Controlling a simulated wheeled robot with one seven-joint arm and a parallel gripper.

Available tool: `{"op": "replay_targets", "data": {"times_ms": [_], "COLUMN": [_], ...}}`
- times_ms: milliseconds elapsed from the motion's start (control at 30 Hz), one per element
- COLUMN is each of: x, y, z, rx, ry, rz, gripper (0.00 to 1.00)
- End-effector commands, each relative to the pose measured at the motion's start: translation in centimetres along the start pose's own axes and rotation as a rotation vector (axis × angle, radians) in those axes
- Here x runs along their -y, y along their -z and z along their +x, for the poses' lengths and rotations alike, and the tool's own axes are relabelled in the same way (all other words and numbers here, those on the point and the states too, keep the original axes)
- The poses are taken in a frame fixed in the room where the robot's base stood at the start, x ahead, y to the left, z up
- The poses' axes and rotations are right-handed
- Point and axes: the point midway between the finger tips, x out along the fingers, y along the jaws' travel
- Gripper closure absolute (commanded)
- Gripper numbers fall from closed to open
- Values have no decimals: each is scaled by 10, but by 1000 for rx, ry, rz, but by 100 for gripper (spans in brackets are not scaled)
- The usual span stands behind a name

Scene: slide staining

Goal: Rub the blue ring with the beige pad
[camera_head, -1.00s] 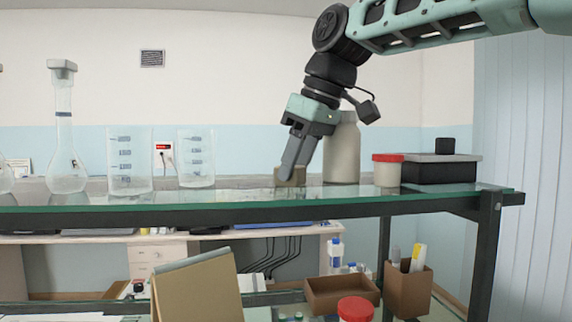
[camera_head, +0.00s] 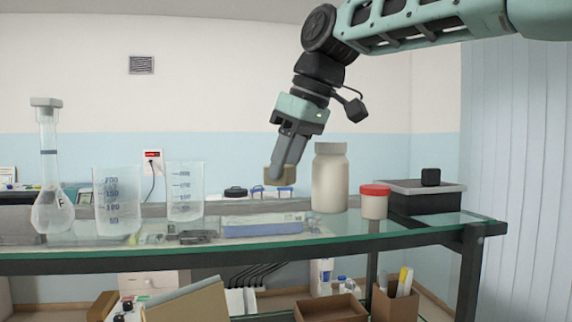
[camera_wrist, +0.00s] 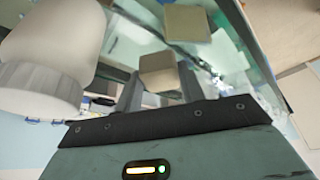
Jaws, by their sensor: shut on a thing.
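My gripper (camera_head: 283,168) is shut on the beige pad (camera_head: 279,175), a small block, and holds it above the glass shelf (camera_head: 345,229). The pad also shows between my fingers in the wrist view (camera_wrist: 158,70). A second beige square (camera_wrist: 187,22) appears beyond it there; I cannot tell whether it is a reflection in the glass or another block. I cannot make out the blue ring clearly in either view.
A white bottle (camera_head: 330,180), a red-lidded jar (camera_head: 375,203) and a black box (camera_head: 425,203) stand right of the pad. A flat pale box (camera_head: 262,226) lies below it. Beakers (camera_head: 117,203) (camera_head: 185,192) and a flask (camera_head: 50,203) stand left.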

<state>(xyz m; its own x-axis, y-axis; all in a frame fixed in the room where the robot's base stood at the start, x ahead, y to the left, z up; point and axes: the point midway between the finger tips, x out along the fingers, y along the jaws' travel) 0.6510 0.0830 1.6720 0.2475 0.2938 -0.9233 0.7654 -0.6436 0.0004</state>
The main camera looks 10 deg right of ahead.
Motion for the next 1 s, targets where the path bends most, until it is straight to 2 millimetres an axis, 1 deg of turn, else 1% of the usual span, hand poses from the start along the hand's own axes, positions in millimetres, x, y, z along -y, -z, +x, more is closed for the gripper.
{"op": "replay_targets", "data": {"times_ms": [333,600,700,1000], "x": [0,0,0,0], "y": [2,10,12,12], "z": [-3,-24,-28,-29], "rx": [0,-2,-2,0], "ry": [0,-1,0,0], "rz": [0,0,0,0], "gripper": [79,79,79,79]}}
